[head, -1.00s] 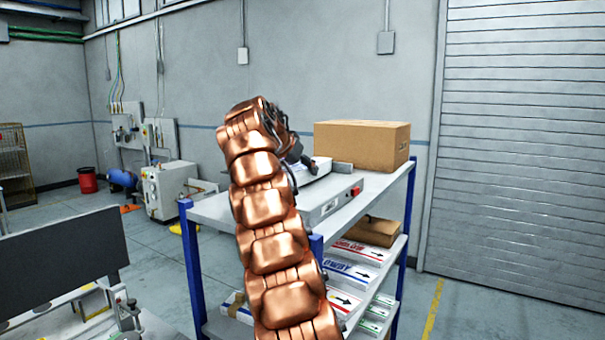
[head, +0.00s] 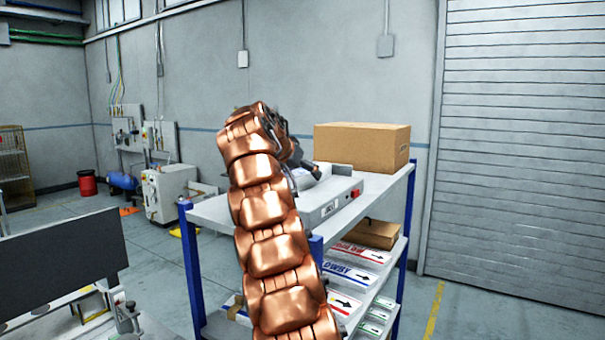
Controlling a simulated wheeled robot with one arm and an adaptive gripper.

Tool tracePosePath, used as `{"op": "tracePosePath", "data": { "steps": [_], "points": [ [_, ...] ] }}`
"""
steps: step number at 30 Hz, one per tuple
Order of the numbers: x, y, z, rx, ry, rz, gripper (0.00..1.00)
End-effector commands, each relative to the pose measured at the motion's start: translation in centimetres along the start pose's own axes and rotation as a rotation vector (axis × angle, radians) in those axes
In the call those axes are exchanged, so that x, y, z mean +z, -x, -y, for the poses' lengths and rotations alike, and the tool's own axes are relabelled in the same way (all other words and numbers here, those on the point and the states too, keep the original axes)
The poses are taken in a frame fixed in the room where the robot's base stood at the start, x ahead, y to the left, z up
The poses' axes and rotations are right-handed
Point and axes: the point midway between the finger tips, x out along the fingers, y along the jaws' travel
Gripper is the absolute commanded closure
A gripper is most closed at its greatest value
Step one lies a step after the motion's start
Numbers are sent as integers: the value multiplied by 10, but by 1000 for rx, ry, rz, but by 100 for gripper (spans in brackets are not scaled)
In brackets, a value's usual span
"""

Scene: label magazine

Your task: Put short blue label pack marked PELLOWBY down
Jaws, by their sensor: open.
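My gripper (head: 307,167) is dark, small and partly hidden behind my copper arm. It is open, over the low white-grey machine with a red button (head: 330,199) on the cart's top. A small pale patch (head: 325,171) shows beside the fingers; I cannot tell whether it is a label pack or part of the machine. On the cart's shelf below, a white pack with blue lettering ending in LOWBY (head: 349,273) lies flat, its front part hidden by the arm. I cannot tell its length. No other pack marked PELLOWBY can be made out.
The cart's grey top (head: 212,209) has blue posts. A large cardboard box (head: 362,147) stands at its back right. Red-lettered packs (head: 361,252), green-marked packs (head: 377,316) and a smaller carton (head: 374,234) fill the shelves. A dark panel (head: 62,262) stands at left. Floor at right is clear.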

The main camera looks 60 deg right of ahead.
Motion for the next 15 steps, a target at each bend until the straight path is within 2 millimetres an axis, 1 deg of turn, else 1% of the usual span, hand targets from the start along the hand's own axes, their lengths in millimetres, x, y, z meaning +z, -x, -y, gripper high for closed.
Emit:
{"op": "tracePosePath", "data": {
  "steps": [6, 10, 11, 15],
  "points": [
    [0, 0, 0, 0, 0, 0, 14],
    [-5, 4, 0, 0, 0, -1, 14],
    [-3, 6, 1, -2, 1, -2, 14],
    [-2, 26, 1, -3, 0, -1, 14]
  ]
}}
